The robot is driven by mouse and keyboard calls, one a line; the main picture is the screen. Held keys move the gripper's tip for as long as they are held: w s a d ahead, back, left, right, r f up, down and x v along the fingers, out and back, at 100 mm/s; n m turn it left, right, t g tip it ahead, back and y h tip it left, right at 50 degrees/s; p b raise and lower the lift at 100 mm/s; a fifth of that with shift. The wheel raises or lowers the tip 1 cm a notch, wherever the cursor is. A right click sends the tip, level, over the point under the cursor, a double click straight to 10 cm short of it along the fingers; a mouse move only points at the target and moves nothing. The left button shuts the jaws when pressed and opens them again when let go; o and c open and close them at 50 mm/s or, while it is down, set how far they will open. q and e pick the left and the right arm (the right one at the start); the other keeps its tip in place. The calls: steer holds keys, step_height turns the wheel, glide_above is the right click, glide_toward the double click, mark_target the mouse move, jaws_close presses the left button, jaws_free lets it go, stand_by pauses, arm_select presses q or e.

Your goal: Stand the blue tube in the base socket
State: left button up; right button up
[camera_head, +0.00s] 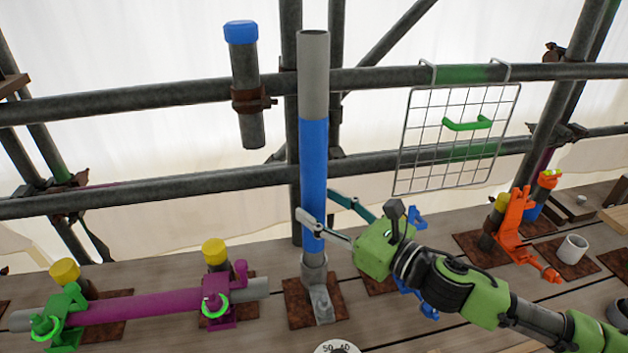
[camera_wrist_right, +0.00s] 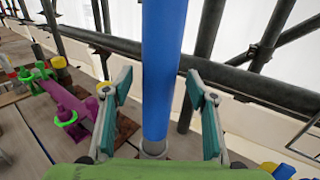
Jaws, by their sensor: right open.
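The blue tube (camera_head: 313,150), with a grey upper end, stands upright in the grey base socket (camera_head: 314,268) on its brown plate. In the right wrist view the tube (camera_wrist_right: 160,65) runs down into the socket's rim (camera_wrist_right: 153,149). My right gripper (camera_head: 320,206) is open at the tube's lower part, one finger on either side. The right wrist view shows both fingers of the gripper (camera_wrist_right: 158,88) apart from the tube, with gaps on both sides. The tube's foot inside the socket is hidden. My left gripper is not in view.
A purple tube (camera_head: 150,305) lies in green and purple clamps at left. Scaffold rails (camera_head: 200,93) cross behind the blue tube. A wire grid (camera_head: 455,140) hangs at right. Orange clamps (camera_head: 515,225) and a white ring (camera_head: 572,249) occupy the right of the planks.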

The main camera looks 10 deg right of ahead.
steer(key=shift+p+x, duration=0.3)
steer(key=shift+x, duration=0.9)
steer(key=shift+w+a, duration=0.15)
jaws_close()
steer(key=shift+r, duration=0.2)
steer(key=shift+r, duration=0.1)
